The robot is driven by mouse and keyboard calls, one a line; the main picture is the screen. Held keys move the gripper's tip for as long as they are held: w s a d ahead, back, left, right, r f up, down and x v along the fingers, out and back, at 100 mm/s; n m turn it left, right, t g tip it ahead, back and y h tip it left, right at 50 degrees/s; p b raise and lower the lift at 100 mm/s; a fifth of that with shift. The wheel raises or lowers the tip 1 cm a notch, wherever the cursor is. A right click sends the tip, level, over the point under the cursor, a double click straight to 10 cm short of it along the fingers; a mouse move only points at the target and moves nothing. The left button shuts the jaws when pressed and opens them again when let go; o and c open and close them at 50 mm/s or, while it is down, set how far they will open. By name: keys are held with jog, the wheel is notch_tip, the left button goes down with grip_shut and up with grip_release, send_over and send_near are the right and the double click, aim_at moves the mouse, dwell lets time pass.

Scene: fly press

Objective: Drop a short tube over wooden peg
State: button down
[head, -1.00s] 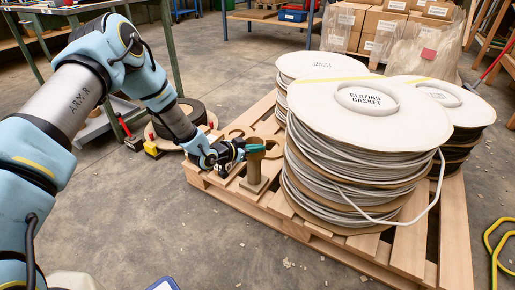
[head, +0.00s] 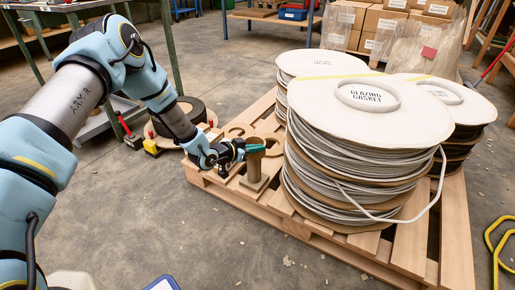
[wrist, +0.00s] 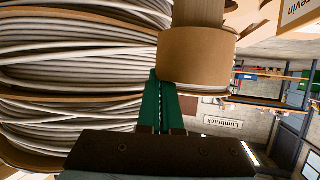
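The wooden peg (head: 255,171) stands upright on a small block on the pallet, left of the big spool. My gripper (head: 252,149), with green fingers, is at the peg's upper end. In the wrist view, which looks upside down, the short tan tube (wrist: 198,60) is in line with the pale wooden peg (wrist: 198,12). The green fingers (wrist: 163,85) are close together at the tube's edge and appear to pinch its wall. One fingertip is partly hidden by the tube. How far the tube sits around the peg cannot be told.
Large spools of grey gasket (head: 350,165) stand close on the right of the peg. They rest on a wooden pallet (head: 455,235). Flat wooden rings (head: 268,140) lie behind the peg. Open concrete floor (head: 150,215) lies in front.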

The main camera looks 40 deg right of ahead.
jog(key=shift+f+b, duration=0.8)
jog(key=shift+f, duration=0.35)
dwell(0.9)
dwell(0.4)
jog(key=c, duration=0.5)
grip_release()
jog(key=shift+r, duration=0.1)
jog(key=shift+r+p, duration=2.7)
jog(key=shift+r, duration=1.25)
jog(key=shift+w, duration=0.1)
